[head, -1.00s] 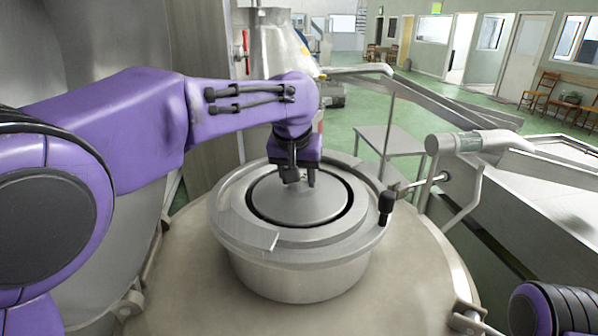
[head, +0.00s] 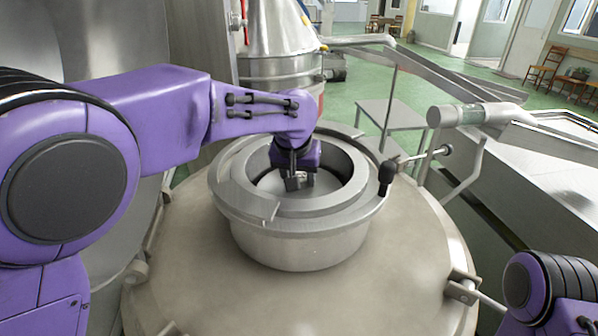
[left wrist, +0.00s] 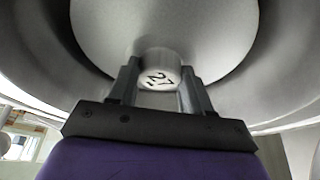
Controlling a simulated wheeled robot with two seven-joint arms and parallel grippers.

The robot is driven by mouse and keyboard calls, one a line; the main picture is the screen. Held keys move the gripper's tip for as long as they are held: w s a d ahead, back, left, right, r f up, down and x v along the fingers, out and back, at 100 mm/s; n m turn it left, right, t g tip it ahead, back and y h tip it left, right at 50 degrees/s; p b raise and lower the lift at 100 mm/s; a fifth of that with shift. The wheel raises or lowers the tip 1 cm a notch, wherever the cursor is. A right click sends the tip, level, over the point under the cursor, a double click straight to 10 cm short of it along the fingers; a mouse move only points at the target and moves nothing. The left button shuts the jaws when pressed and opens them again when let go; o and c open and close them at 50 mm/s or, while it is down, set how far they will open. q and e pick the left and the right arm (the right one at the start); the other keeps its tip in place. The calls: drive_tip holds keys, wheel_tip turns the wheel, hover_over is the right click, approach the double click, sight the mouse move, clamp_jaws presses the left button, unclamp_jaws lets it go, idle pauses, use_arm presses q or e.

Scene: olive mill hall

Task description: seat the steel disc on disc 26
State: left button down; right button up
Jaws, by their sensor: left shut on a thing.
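The steel disc (head: 326,184) is a round grey plate inside the open round steel bowl (head: 298,246), below its rim. My left gripper (head: 298,182) reaches down into the bowl and is shut on the disc's central knob. In the left wrist view the gripper (left wrist: 157,82) has one finger on each side of the knob (left wrist: 158,70), which is marked 27. The disc (left wrist: 215,30) spreads out behind the knob there. Disc 26 is hidden from view, so I cannot tell whether the held disc touches it. My right gripper is out of view.
The bowl stands on a wide round steel lid (head: 400,260). A black-knobbed handle (head: 387,172) sticks up at the bowl's right edge. A grey table (head: 392,125) and a steel trough (head: 520,190) lie beyond on the right.

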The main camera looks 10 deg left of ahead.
use_arm(q)
drive_tip(key=shift+f, duration=0.5)
idle(0.4)
drive_tip(key=shift+c, duration=2)
unclamp_jaws()
drive_tip(key=shift+s+r, duration=0.1)
drive_tip(key=shift+r, duration=0.15)
drive_tip(key=b+v, duration=0.2)
drive_tip(key=v, duration=0.8)
